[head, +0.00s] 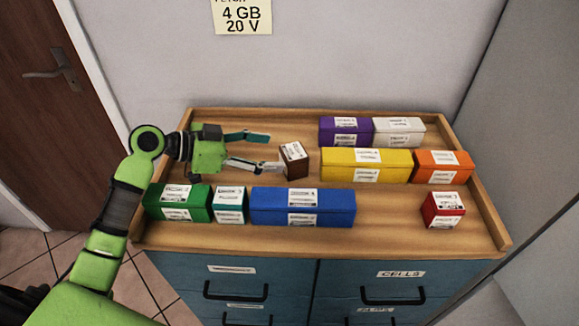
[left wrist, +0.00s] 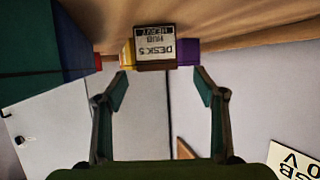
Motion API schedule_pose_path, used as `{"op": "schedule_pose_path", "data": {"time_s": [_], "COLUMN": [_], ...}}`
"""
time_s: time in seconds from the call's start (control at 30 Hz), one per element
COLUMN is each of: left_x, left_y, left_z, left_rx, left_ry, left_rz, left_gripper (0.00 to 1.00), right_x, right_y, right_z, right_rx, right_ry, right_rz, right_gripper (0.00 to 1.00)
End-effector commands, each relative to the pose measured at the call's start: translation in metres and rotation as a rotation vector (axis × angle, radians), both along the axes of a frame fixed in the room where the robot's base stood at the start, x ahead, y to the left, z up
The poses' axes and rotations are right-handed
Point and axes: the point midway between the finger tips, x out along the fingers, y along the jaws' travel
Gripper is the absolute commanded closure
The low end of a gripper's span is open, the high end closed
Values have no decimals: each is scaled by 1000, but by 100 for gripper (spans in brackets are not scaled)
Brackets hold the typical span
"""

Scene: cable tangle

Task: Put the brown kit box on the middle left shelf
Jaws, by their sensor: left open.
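The brown kit box (head: 295,168) stands upright on the wooden cabinet top (head: 375,228), near its middle, with white labels on its top and front. In the left wrist view the brown kit box (left wrist: 155,47) is straight ahead, with its label upside down. My left gripper (head: 273,153) is open and empty. It lies low over the cabinet top, left of the box, its fingers pointing at it. In the left wrist view the fingertips (left wrist: 161,75) are wide apart, with the box centred just beyond them. My right gripper is not in view. I cannot see a middle left shelf.
A blue box (head: 303,205), teal box (head: 229,205) and green box (head: 178,203) line the near left. A yellow box (head: 367,162), purple box (head: 345,131), white box (head: 399,131), orange box (head: 442,167) and red box (head: 442,210) are rightward. A raised wooden rim edges the top.

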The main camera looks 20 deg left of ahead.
Motion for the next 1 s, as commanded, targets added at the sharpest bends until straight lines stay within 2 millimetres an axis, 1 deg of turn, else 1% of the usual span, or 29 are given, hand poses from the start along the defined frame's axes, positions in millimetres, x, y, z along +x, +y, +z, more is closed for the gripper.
{"op": "schedule_pose_path", "data": {"time_s": [0.23,0.33,0.4,0.53,0.77,0.87,0.9,0.97,1.0], "left_x": [14,21,27,33,34,34,34,34,34], "left_y": [-24,-37,-44,-51,-51,-51,-51,-51,-51], "left_z": [-7,-12,-17,-23,-24,-24,-24,-24,-24], "left_rx": [-5,-5,-4,-1,0,0,0,0,0], "left_ry": [0,0,1,0,0,0,0,0,0], "left_rz": [-1,-1,0,1,1,1,1,1,1], "left_gripper": [36,36,36,36,36,60,70,85,85], "right_x": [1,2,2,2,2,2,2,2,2], "right_y": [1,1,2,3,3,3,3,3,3], "right_z": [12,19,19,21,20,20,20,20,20], "right_rx": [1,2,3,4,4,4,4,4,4], "right_ry": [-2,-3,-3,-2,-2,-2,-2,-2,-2], "right_rz": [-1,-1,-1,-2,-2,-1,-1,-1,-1], "right_gripper": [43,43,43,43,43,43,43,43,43]}}
